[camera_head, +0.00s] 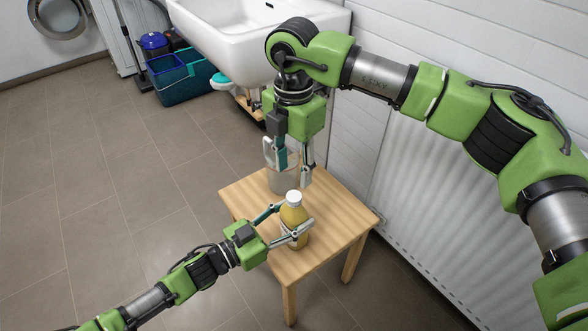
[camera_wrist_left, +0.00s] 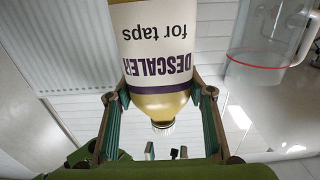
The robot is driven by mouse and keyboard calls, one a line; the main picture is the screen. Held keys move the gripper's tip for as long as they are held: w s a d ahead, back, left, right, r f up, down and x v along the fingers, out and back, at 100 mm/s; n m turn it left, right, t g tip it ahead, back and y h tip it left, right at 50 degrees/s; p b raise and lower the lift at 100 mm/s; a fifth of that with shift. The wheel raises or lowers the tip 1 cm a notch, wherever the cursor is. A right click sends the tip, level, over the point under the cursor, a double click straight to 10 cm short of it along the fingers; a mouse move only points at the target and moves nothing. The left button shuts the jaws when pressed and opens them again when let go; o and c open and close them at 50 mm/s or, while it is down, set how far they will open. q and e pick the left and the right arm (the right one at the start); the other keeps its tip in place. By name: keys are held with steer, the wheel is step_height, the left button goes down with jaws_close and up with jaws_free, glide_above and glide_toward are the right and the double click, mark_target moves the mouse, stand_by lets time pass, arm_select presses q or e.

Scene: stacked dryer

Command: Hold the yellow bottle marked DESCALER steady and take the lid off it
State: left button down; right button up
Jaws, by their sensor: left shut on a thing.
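The yellow bottle (camera_head: 294,217) with a white lid (camera_head: 293,198) stands upright on a small wooden table. In the left wrist view the bottle (camera_wrist_left: 158,50) appears upside down, with its label reading DESCALER for taps and the ribbed white lid (camera_wrist_left: 163,127) on its neck. My left gripper (camera_head: 292,222) is shut on the bottle's body, one finger on each side. My right gripper (camera_head: 295,175) points down above and behind the bottle, its fingers apart with no lid between them. Its fingertips also seem to show beyond the lid in the left wrist view.
A clear jug with a handle (camera_head: 268,152) stands on the wooden table (camera_head: 345,220) behind the bottle, close to my right gripper's fingers. A white sink (camera_head: 215,45) is behind, and a ribbed white radiator (camera_head: 425,190) is at the right. The table's front right is bare.

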mark_target(294, 195)
steer(key=shift+m, duration=0.9)
steer(key=shift+f, duration=0.2)
step_height(294, 195, down, 8)
steer(key=shift+r, duration=0.2)
jaws_close()
